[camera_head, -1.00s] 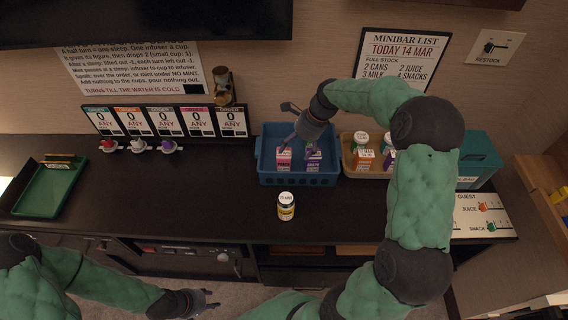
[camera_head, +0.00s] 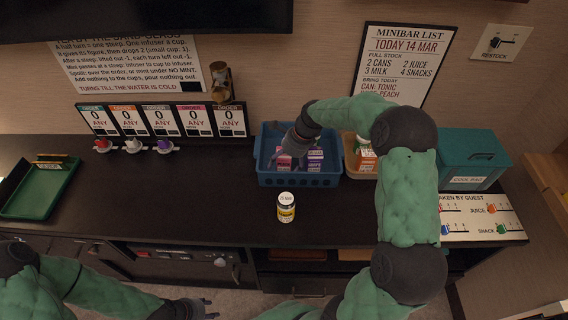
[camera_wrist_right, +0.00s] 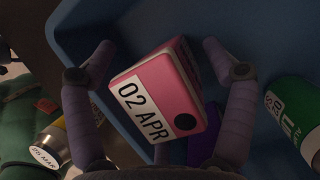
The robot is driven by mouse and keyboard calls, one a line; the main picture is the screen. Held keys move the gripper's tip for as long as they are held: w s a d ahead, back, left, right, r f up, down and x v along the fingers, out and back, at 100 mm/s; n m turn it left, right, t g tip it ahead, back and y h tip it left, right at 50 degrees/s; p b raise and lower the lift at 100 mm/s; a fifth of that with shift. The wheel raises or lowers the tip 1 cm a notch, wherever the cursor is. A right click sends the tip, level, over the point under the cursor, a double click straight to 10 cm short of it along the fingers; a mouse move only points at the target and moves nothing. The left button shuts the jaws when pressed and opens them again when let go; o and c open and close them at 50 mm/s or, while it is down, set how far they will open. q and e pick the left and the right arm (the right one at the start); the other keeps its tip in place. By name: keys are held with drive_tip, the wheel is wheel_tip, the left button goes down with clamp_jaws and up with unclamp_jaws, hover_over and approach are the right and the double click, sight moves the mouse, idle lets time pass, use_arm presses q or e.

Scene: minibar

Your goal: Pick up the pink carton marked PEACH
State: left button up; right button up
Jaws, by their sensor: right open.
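The pink carton (camera_head: 284,162) stands in the blue crate (camera_head: 300,180) at the left of the purple carton (camera_head: 315,160). In the right wrist view the pink carton (camera_wrist_right: 155,95) shows a label reading 02 APR and lies between the two fingers of my right gripper (camera_wrist_right: 160,70). The fingers are spread, with a gap visible on each side of the carton. In the head view my right gripper (camera_head: 287,150) reaches down into the crate over the pink carton. My left gripper (camera_head: 208,308) is at the bottom edge, away from the counter; its finger state is unclear.
A green can (camera_wrist_right: 292,115) lies right of my right gripper in the wrist view. A tan basket (camera_head: 352,168) stands right of the crate, and a green tray (camera_head: 40,190) lies far left.

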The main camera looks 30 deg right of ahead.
drive_tip(key=shift+r, duration=0.1)
drive_tip(key=c, duration=1.4)
drive_tip(key=shift+c, duration=0.2)
